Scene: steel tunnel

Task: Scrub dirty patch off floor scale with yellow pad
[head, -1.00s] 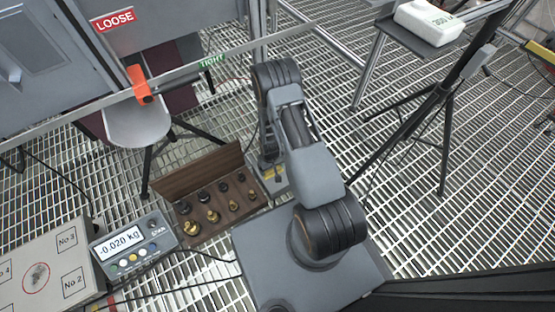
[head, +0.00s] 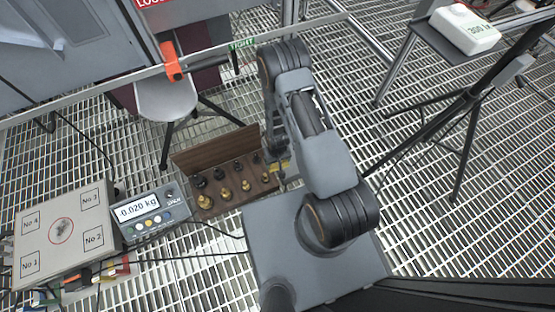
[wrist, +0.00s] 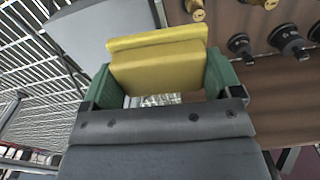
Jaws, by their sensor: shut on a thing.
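The floor scale (head: 48,205) is a pale square plate at the left of the head view, with corner labels No 1 to No 4. A dark dirty patch (head: 61,230) lies near its middle, inside a red ring. Its display (head: 138,208) reads -0.020 kg. In the wrist view, my gripper (wrist: 160,76) has green fingers shut on the yellow pad (wrist: 158,68). In the head view, the pad (head: 283,164) shows only as a small yellow bit beside the wooden weight box, mostly hidden by my arm. My gripper is well to the right of the scale, apart from it.
An open wooden box (head: 215,208) of brass and black weights stands between the display and my arm. A grey stool-like seat (head: 165,98) stands behind it. A tripod (head: 465,105) and a shelf with a white block (head: 464,28) are at right. Cables lie around the scale.

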